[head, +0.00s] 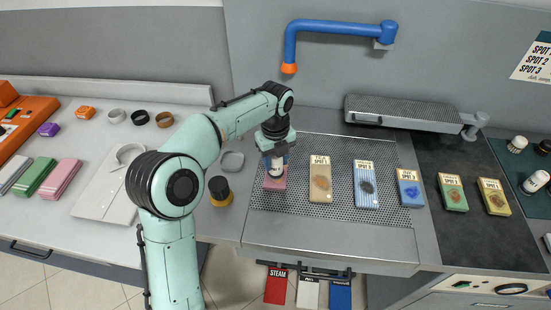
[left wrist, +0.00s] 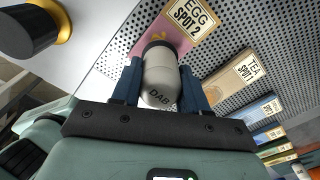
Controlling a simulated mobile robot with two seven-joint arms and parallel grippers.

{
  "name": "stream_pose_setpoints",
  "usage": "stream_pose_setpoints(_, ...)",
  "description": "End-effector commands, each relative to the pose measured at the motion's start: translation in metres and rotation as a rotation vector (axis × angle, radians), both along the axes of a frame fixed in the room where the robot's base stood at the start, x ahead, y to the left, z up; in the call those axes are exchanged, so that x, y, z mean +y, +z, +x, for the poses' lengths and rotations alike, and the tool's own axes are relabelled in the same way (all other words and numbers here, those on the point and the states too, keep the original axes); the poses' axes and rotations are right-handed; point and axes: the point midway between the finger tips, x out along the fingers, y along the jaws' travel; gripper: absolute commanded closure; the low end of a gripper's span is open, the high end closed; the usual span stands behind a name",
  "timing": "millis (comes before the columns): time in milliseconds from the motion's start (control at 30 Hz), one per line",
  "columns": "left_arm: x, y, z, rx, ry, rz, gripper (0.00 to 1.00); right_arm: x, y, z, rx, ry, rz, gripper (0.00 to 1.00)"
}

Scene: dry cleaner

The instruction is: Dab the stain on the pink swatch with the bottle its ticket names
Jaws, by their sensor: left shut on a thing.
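The pink swatch (head: 274,183) lies at the left end of the perforated board, partly hidden under my left gripper (head: 274,160). In the left wrist view the pink swatch (left wrist: 176,28) has a ticket (left wrist: 190,15) reading EGG SPOT 2. My left gripper (left wrist: 160,88) is shut on a pale grey bottle (left wrist: 160,72) with a dark end facing the swatch. The bottle's print reads DAB; any further lettering is hidden. The bottle is over the swatch; I cannot tell whether it touches. The stain is mostly hidden behind the bottle. My right gripper is not in view.
Beige (head: 320,185), striped (head: 366,188), blue (head: 409,190), green (head: 452,194) and yellow (head: 494,198) swatches lie to the right. White bottles (head: 535,182) stand on a dark green mat at far right. A black-and-gold cylinder (head: 219,191) stands left of the board.

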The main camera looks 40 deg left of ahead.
Motion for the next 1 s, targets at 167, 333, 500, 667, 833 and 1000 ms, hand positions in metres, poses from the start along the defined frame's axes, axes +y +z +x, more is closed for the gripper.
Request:
stream_pose_setpoints(167, 0.000, 0.000, 0.000, 0.000, 0.000, 0.000, 0.87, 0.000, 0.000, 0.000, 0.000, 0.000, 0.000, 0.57)
stream_pose_setpoints(333, 0.000, -0.001, 0.000, 0.000, 0.000, 0.000, 0.87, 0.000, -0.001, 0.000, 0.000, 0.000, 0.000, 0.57)
stream_pose_setpoints(500, 0.000, -0.004, 0.000, 0.000, 0.000, 0.000, 0.87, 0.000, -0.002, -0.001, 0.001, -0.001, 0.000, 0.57)
stream_pose_setpoints(667, 0.000, -0.006, 0.000, 0.000, 0.000, 0.000, 0.87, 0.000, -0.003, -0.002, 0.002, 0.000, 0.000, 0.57)
stream_pose_setpoints(833, 0.000, -0.008, 0.000, 0.000, 0.000, 0.000, 0.87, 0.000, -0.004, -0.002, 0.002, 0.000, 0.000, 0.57)
stream_pose_setpoints(1000, 0.000, -0.010, 0.000, 0.000, 0.000, 0.000, 0.87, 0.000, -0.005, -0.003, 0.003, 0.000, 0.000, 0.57)
